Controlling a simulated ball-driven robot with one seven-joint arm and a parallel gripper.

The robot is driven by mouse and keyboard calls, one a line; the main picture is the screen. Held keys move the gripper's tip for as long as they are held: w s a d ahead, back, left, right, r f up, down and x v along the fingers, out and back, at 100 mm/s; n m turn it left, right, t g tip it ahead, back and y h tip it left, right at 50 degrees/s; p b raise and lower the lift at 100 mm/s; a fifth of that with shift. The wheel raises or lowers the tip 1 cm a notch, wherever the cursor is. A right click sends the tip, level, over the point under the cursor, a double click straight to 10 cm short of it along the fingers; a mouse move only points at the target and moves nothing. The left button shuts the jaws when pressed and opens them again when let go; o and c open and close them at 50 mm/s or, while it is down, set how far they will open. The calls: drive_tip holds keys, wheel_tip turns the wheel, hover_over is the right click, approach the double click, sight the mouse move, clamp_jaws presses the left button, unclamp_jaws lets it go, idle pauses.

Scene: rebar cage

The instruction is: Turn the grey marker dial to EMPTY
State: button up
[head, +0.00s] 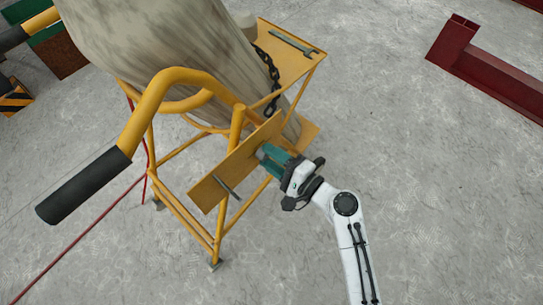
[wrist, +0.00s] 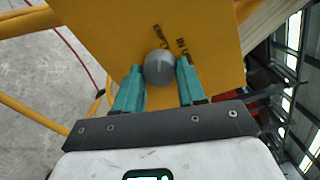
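The grey marker dial (wrist: 160,67) is a round knob on a yellow plate (wrist: 105,25) in the wrist view. A faint line crosses its face. My gripper (wrist: 160,72) has one teal finger on each side of the dial, with no clear gap at either tip. In the head view, my gripper (head: 263,153) is at the yellow plate (head: 218,183), and the dial is mostly hidden.
A yellow handle with a black grip (head: 82,186) juts out left. A chain and a wrench (head: 290,42) are at the top. Open concrete floor lies right.

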drive_tip(key=o, duration=0.4)
drive_tip(key=v, duration=1.1)
drive_tip(key=shift+a+f, duration=0.1)
drive_tip(key=shift+f, duration=0.05)
drive_tip(key=s+d+r+n+g+h+p, duration=0.1)
drive_tip(key=s+d+n+g+h+p, duration=0.2)
drive_tip(key=s+d, duration=0.3)
drive_tip(key=s+d+r+n+g+h+p, duration=0.2)
drive_tip(key=s+d+n+g+h+p, duration=0.1)
drive_tip(key=s+d+h, duration=0.3)
drive_tip(key=s+d+r+n+g+h+p, duration=0.1)
drive_tip(key=s+d+n+g+h+p, duration=0.2)
drive_tip(key=s+d, duration=0.4)
drive_tip(key=shift+s+d+r+n+h+p, duration=0.2)
drive_tip(key=shift+d+n+h+p, duration=0.15)
drive_tip(key=shift+d+h, duration=0.2)
drive_tip(key=shift+s+d+r+n+h+p, duration=0.1)
drive_tip(key=shift+s+d+n+h+p, duration=0.1)
drive_tip(key=shift+d+n+h+p, duration=0.25)
